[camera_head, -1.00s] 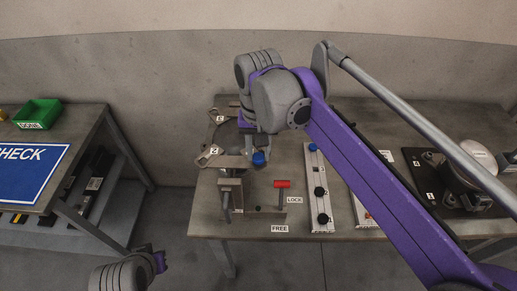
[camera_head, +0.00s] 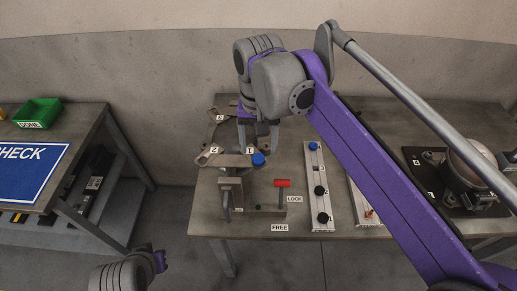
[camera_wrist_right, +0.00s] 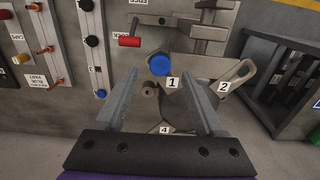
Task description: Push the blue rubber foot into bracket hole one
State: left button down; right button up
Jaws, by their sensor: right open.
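The blue rubber foot (camera_head: 258,159) sits at the end of the bracket (camera_head: 228,160) arm marked 1. In the right wrist view the foot (camera_wrist_right: 159,65) shows as a round blue top beside label 1 on the bracket (camera_wrist_right: 203,67). It covers the hole, so I cannot tell how deep it sits. My right gripper (camera_head: 258,136) is open and empty above the bracket, just behind the foot. In the right wrist view its fingers (camera_wrist_right: 163,92) stand wide apart, with the foot beyond their tips. Of my left arm only a wrist part shows; its fingers are not visible.
A red-handled clamp lever (camera_head: 282,184) stands close beside the bracket fixture. A strip with a blue knob and black knobs (camera_head: 318,188) lies to its right. A compressor (camera_head: 470,165) is at far right. A green bin (camera_head: 38,112) stands on the left table.

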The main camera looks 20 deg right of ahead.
aim_at(258, 157)
pick_arm(q)
jog(key=shift+w+r+p, duration=0.2)
jog(key=shift+r+p, duration=0.1)
jog(key=shift+r, duration=0.2)
pick_arm(e)
notch_tip(258, 157, up, 8)
jog(key=shift+f, duration=0.15)
